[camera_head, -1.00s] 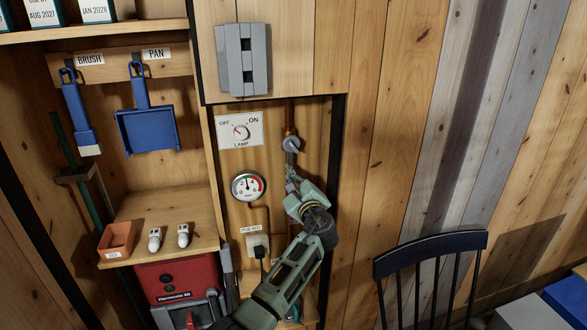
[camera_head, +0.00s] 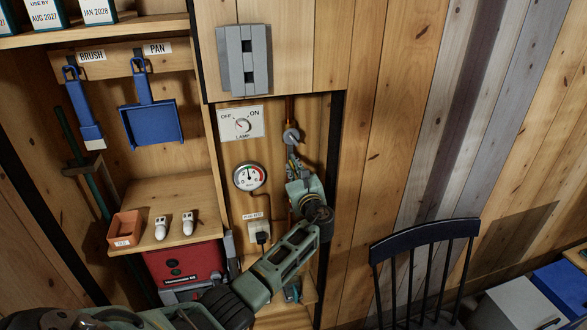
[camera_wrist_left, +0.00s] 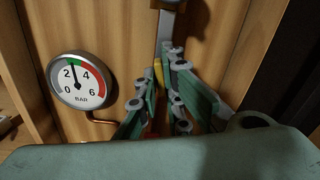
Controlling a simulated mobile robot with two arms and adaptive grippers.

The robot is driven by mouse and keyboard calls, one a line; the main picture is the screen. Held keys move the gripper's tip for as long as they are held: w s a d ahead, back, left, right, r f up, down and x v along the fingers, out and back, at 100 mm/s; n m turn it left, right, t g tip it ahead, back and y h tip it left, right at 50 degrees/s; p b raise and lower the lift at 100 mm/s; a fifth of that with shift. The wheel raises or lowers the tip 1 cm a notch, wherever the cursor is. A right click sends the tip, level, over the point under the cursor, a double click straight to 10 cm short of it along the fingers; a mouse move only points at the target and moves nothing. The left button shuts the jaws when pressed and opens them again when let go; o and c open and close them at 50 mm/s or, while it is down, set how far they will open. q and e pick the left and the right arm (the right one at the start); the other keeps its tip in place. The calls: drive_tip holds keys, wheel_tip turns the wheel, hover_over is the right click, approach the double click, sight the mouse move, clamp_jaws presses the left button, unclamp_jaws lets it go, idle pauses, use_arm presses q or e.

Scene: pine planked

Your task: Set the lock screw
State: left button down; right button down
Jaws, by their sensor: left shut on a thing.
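My left gripper (camera_head: 293,165) is at the pipe in the narrow bay, just below a round grey fitting (camera_head: 291,135). In the left wrist view its two fingers (camera_wrist_left: 162,88) are shut on a small yellow piece (camera_wrist_left: 158,70), just below a grey upright bar (camera_wrist_left: 165,32). The fingers hide most of this piece, so I cannot tell whether it is the lock screw. The round gauge (camera_head: 250,177) is left of the gripper; in the left wrist view (camera_wrist_left: 80,80) its needle points up and slightly left, between 2 and 4. My right gripper is not in view.
An OFF/ON lamp switch (camera_head: 242,124) and a plug socket (camera_head: 259,231) are on the bay's back wall. A shelf (camera_head: 180,196) at left holds a small orange tray (camera_head: 125,229). A red machine (camera_head: 184,262) stands below it. A dark chair (camera_head: 425,240) is at right.

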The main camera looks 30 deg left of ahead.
use_arm(q)
drive_tip(key=shift+f, duration=0.1)
drive_tip(key=c, duration=1.9)
unclamp_jaws()
drive_tip(key=v, duration=1.2)
